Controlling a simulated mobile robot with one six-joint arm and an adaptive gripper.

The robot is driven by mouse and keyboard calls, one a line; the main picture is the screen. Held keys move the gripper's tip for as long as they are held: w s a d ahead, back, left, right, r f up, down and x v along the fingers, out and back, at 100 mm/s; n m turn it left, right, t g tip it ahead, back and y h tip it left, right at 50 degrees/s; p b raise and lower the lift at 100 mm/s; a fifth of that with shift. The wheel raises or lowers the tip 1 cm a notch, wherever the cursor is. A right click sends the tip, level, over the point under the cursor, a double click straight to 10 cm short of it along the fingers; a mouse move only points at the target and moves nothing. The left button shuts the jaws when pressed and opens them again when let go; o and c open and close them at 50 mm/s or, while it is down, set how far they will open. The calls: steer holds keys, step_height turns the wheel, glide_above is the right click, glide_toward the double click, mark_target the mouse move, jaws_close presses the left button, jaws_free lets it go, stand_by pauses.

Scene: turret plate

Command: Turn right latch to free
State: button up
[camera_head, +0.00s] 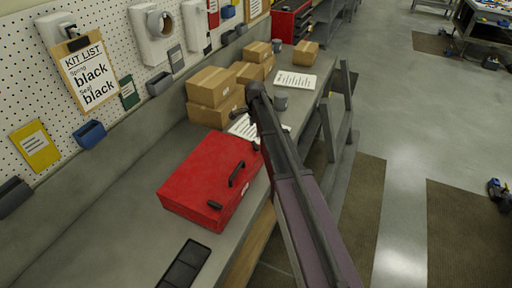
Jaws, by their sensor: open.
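A red toolbox (205,172) with a closed lid lies on the grey workbench. A dark carry handle (238,174) is on its lid. One dark latch (214,205) shows at its near front edge. Another small dark latch (256,146) shows at the far end of that edge, close beside my arm. How far either latch is turned is too small to tell. My arm rises from the bottom, passing along the right of the toolbox to a dark joint above its far end. I cannot make out my gripper's fingers.
Cardboard boxes (212,87), white paper sheets (296,82) and a grey mug (280,102) stand beyond the toolbox. A dark tray (184,267) lies in front of it. A pegboard (98,52) runs along the left.

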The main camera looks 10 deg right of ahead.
mark_target(255, 145)
steer(key=shift+f+b, duration=3.55)
steer(key=shift+f, duration=0.25)
steer(key=shift+s, duration=0.1)
steer(key=c, duration=0.9)
